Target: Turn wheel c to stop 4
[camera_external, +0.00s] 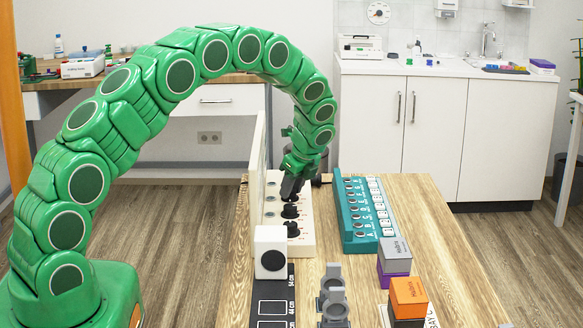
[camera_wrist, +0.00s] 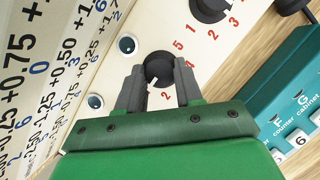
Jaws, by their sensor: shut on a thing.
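Several black wheels stand in a row on a white board (camera_external: 307,236). My gripper (camera_external: 290,194) points down at one of them in the external view and hides most of it. In the wrist view my gripper (camera_wrist: 160,78) is shut on a black wheel (camera_wrist: 160,67), one finger on each side. A small white mark shows on the wheel's lower edge. Red numbers, among them 5, 4 and 2, are printed around it. Another wheel (camera_wrist: 209,9) shows farther up. In the external view, two free wheels (camera_external: 290,211) stand nearer the camera. I cannot read the wheels' letters.
A teal rack (camera_external: 349,230) with lettered slots stands right of the board. An upright panel (camera_external: 260,150) stands close on the left. A white block (camera_external: 271,234), a grey box (camera_external: 395,248) and an orange box (camera_external: 409,291) stand nearer the camera. Bare table lies to the right.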

